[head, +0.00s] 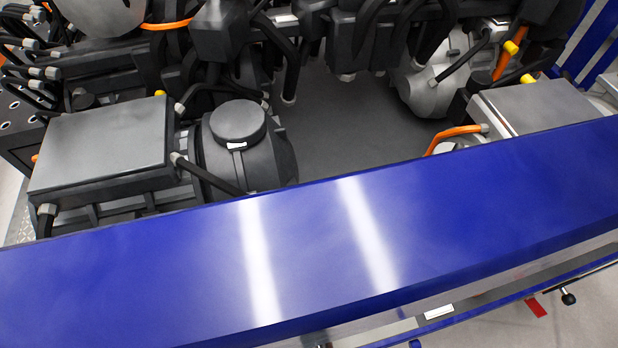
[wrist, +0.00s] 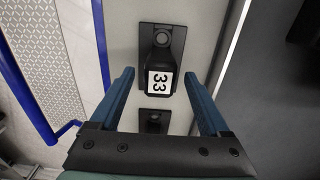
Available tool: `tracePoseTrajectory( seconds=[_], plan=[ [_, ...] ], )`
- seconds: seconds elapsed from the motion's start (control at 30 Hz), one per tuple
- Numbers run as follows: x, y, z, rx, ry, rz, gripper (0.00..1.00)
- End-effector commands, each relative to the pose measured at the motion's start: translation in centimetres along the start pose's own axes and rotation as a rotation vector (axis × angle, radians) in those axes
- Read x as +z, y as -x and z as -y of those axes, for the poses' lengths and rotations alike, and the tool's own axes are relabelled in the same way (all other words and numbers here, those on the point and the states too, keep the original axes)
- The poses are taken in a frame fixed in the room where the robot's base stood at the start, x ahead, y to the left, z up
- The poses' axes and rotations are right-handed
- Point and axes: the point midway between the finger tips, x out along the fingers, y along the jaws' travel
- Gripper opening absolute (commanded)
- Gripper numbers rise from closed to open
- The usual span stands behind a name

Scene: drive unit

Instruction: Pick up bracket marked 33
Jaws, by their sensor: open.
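The bracket marked 33 (wrist: 160,80) shows in the wrist view, top middle. It is a black part with a white label reading 33, set on a dark plate against a light grey surface. My gripper (wrist: 160,92) is open. Its two blue fingers stand on either side of the bracket in the picture, with clear gaps, and I cannot tell how far off the bracket is in depth. The bracket and my gripper do not show in the head view.
A second dark fitting (wrist: 153,121) sits below the bracket between my fingers. A blue rail (wrist: 25,80) runs along the left. In the head view, a wide blue beam (head: 320,245) crosses in front of dark machinery (head: 110,140) with hoses and orange cables.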

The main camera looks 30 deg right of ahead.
Motion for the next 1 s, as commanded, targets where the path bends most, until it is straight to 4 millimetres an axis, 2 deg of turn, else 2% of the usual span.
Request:
tracePoseTrajectory(
  seconds=[0.1, 0.37, 0.8, 1.0],
  plan=[
    [0.02, -0.81, -0.05, 0.001, 0.0, 0.0, 0.8],
    [0.02, -0.96, -0.02, 0.0, 0.0, 0.0, 0.8],
    [0.02, -0.93, -0.03, 0.0, 0.001, 0.0, 0.01],
    [0.02, -0.93, -0.03, 0.0, 0.001, 0.0, 0.0]
  ],
)
